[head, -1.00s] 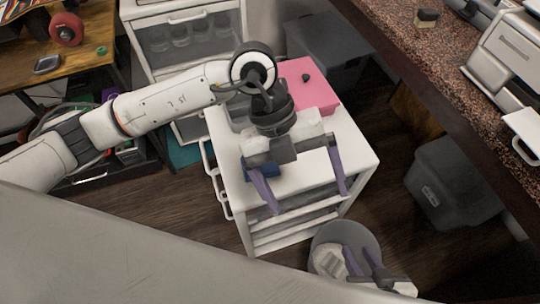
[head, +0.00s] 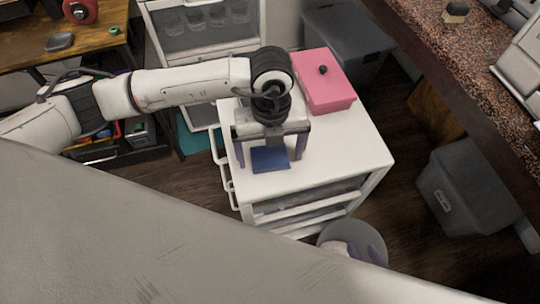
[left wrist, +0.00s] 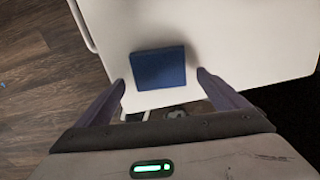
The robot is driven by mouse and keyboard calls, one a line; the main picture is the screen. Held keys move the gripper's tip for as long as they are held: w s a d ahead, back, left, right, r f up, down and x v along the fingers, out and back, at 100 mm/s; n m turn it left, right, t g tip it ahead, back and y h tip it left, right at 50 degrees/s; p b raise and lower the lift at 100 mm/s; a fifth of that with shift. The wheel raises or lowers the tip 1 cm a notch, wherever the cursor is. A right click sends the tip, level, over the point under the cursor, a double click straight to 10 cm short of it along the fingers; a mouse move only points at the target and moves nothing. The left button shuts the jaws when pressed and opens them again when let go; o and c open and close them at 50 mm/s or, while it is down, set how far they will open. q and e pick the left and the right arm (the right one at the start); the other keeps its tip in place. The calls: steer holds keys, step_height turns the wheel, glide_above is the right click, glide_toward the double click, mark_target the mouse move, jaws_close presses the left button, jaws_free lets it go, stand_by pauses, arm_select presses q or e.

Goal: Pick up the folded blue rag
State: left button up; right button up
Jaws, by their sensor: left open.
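The folded blue rag (head: 270,160) lies flat on the white drawer cart's top (head: 345,150), near its front left part. In the left wrist view the rag (left wrist: 158,68) lies just beyond and between the fingertips. My left gripper (head: 270,158) is open and empty, pointing down above the rag, with its purple fingers to either side. In the left wrist view both fingers of the left gripper (left wrist: 160,80) are spread wider than the rag and do not visibly touch it. My right gripper (head: 365,256) shows only in small part at the lower edge, by a round bin; its jaws are mostly hidden.
A pink box (head: 322,85) with a dark knob stands at the back of the cart. A round grey bin (head: 370,235) stands in front of the cart. A speckled counter (head: 445,70) runs along the right. The cart's right side is clear.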

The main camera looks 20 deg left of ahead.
mark_target(270, 160)
arm_select(q)
steer(key=shift+f, duration=0.6)
steer(key=c, duration=1.1)
step_height(270, 160, up, 10)
steer(key=shift+r+p, duration=0.1)
steer(key=shift+p, duration=0.4)
steer(key=shift+c, duration=0.2)
steer(key=o, duration=0.4)
steer(key=shift+c, duration=1.4)
